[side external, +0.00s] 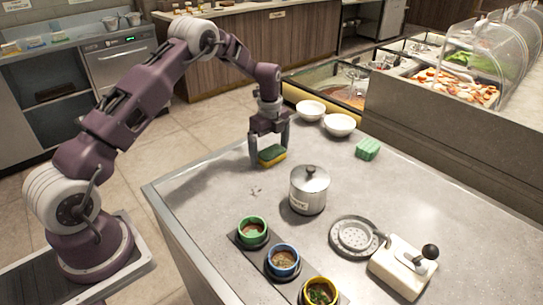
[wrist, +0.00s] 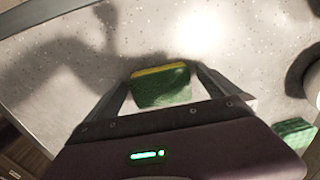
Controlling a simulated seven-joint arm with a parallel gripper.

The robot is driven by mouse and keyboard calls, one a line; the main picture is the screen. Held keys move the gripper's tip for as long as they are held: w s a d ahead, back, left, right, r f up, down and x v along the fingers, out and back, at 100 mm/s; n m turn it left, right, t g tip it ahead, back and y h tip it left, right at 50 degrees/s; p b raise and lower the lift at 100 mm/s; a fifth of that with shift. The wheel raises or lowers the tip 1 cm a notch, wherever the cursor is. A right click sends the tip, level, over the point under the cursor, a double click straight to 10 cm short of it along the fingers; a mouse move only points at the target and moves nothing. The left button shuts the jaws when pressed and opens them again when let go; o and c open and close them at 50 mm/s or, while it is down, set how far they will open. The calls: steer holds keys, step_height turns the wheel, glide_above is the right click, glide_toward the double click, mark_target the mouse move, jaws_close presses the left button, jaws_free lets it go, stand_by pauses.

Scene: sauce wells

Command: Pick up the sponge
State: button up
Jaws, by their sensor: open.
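The sponge (side external: 272,155), green on top with a yellow layer, lies on the grey counter toward its far left part. It also shows in the wrist view (wrist: 161,86), between my two fingers. My gripper (side external: 268,158) points down over the sponge with one finger on each side of it. In the wrist view my gripper (wrist: 160,84) is open, and a gap shows between the right finger and the sponge. I cannot tell whether the left finger touches it.
A lidded metal pot (side external: 309,190) stands close in front of the sponge. Two white bowls (side external: 311,110) (side external: 339,125) and a green ridged block (side external: 367,149) are behind and to the right. A rack with colored sauce wells (side external: 284,262), a perforated disc (side external: 355,237) and a white lever device (side external: 403,266) stand nearer.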

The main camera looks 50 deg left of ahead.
mark_target(270, 150)
steer(key=c, duration=1.5)
step_height(270, 150, up, 10)
